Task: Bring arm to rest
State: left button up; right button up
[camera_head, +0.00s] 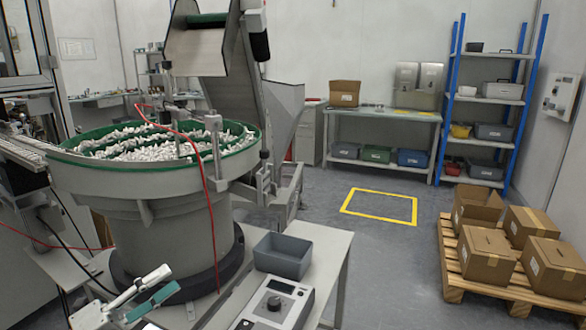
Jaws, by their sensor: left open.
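My left gripper (168,282) is at the bottom left of the head view, with its arm coming in from the lower left edge. Its two fingers are apart, and I see nothing between them. It appears in front of the lower part of the bowl feeder (160,185); I cannot tell the exact gap. My right gripper is not in view.
The feeder's green-rimmed bowl holds many white parts (150,146). A grey bin (283,255) and a control box (272,304) stand on the table (322,245) right of the gripper. A red cable (205,190) hangs over the bowl. Cartons (487,255) sit on a pallet (452,270).

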pick_arm(q)
jog(key=s+d+f+n+y, duration=0.4)
jog(key=s+f+n+y, duration=0.1)
jog(key=s+f+n, duration=0.6)
jog(key=s+d+f+n+y, duration=0.4)
jog(key=s+f+n+y, duration=0.1)
jog(key=s+f+n, duration=0.6)
jog(key=s+f+n+g+y, duration=0.25)
jog(key=s+f, duration=0.25)
jog(key=s, duration=0.3)
jog(key=shift+n+g+h, duration=0.25)
jog(key=shift+n+g, duration=0.5)
jog(key=shift+n, duration=0.1)
jog(key=r+p, duration=0.1)
jog(key=p, duration=0.3)
jog(key=s+r+p, duration=0.1)
jog(key=r+p, duration=0.1)
jog(key=p, duration=0.2)
jog(key=s+r+p, duration=0.1)
jog(key=p, duration=0.3)
jog(key=shift+s+d+r, duration=0.15)
jog(key=shift+d+r, duration=0.15)
jog(key=shift+d, duration=0.05)
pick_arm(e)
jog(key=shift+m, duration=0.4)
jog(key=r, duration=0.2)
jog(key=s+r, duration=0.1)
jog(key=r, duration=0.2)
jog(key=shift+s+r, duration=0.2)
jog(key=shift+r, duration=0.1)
